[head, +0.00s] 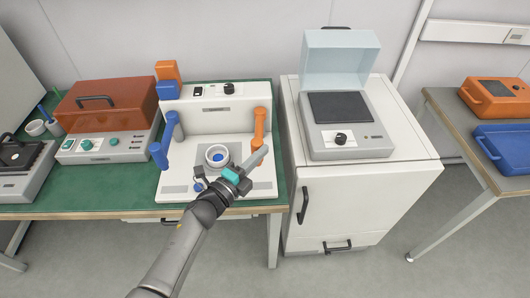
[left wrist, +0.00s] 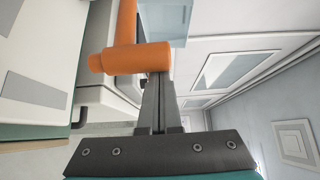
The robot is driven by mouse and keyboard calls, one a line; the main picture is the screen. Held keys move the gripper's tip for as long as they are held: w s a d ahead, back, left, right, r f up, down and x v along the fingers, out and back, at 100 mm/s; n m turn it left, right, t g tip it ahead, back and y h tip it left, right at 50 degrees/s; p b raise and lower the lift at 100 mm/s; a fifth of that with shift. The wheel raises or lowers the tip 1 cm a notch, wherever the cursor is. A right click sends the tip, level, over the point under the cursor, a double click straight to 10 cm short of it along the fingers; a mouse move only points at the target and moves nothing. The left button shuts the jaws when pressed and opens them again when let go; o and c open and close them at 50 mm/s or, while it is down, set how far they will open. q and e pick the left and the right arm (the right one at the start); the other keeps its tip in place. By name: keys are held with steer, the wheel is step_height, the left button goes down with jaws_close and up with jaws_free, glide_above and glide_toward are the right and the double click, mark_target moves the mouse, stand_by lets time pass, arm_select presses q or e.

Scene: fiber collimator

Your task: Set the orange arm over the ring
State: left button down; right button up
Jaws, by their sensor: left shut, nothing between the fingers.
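The orange arm (head: 259,126) stands at the right of the white device (head: 217,120). It also shows large in the left wrist view (left wrist: 130,58). The pale ring (head: 216,155), with a blue centre, sits on the device's base, left of the orange arm. My left gripper (head: 262,154) is shut and empty, right of the ring and just below the orange arm's lower end. In the left wrist view its fingertips (left wrist: 158,82) meet the lower edge of the orange arm's end; I cannot tell whether they touch. My right gripper is not in view.
Blue posts (head: 157,154) stand at the device's left side. A brown-lidded box (head: 108,105) is farther left on the green bench. A grey machine with an open clear lid (head: 342,62) stands on a white cabinet to the right. Orange (head: 495,98) and blue trays (head: 505,146) lie far right.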

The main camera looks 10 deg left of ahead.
mark_target(252, 148)
arm_select(q)
steer(key=a+m+h, duration=0.1)
steer(key=a, duration=0.1)
steer(key=a+m+g+h+b, duration=0.1)
steer(key=a, duration=0.1)
steer(key=shift+f+g+h, duration=0.1)
steer(key=shift+g+h, duration=0.2)
steer(key=shift+w+a+m+g+h+b, duration=0.1)
steer(key=shift+a+m+g+h+b, duration=0.25)
steer(key=shift+a, duration=0.55)
steer(key=shift+a+m+g+h+b, duration=0.15)
steer(key=shift+a+b, duration=0.35)
steer(key=shift+a, duration=0.35)
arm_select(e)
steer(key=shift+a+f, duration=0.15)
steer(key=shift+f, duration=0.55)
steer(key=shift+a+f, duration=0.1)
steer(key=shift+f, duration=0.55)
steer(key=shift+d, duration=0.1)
